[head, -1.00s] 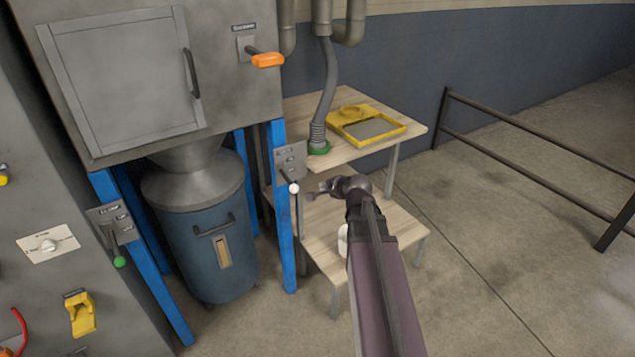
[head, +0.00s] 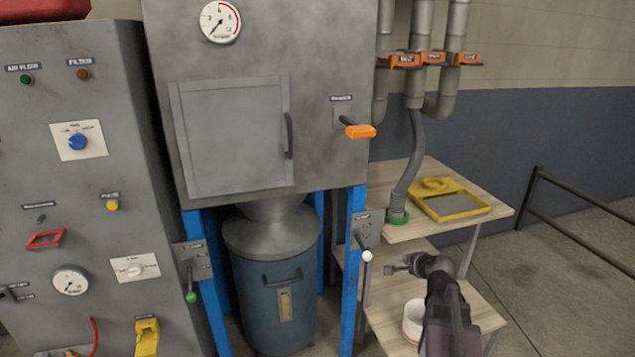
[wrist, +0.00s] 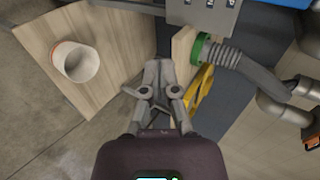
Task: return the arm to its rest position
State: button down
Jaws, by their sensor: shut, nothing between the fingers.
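My arm (head: 447,318) reaches up from the lower right in the head view, over the lower wooden shelf. My gripper (head: 390,270) points left, toward the lever with the white ball knob (head: 367,257), and looks apart from it. In the wrist view my gripper (wrist: 158,70) has its fingertips together with nothing between them. A white cup (head: 412,320) stands on the lower shelf (head: 385,312), partly hidden by my arm; it also shows in the wrist view (wrist: 75,62).
The upper shelf (head: 420,175) holds a yellow frame (head: 450,199) and a grey hose (head: 409,165) with a green collar. A blue post (head: 352,270) and a blue drum (head: 270,310) stand left of my gripper. A dark rail (head: 585,215) stands right, with open floor near it.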

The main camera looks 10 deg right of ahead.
jog(key=s+a+f+n+g+h, duration=0.1)
jog(key=s+a+f+n+g, duration=0.3)
jog(key=s+a+n+g, duration=0.45)
jog(key=s+a+f+n+g, duration=0.3)
jog(key=s+a+f+n, duration=0.4)
jog(key=a, duration=0.5)
notch_tip(320, 180, up, 17)
jog(key=w+n+p, duration=0.1)
jog(key=p, duration=1.3)
jog(key=shift+f, duration=0.2)
jog(key=shift+w, duration=0.1)
jog(key=w+d+r+p, duration=0.1)
jog(key=w+d, duration=0.4)
jog(key=w, duration=0.5)
jog(key=w+d+r+p, duration=0.1)
jog(key=w+d, duration=0.4)
jog(key=w, duration=0.6)
jog(key=w+d+r+y+p, duration=0.1)
jog(key=w+d, duration=0.5)
jog(key=w, duration=0.4)
jog(key=shift+w, duration=0.3)
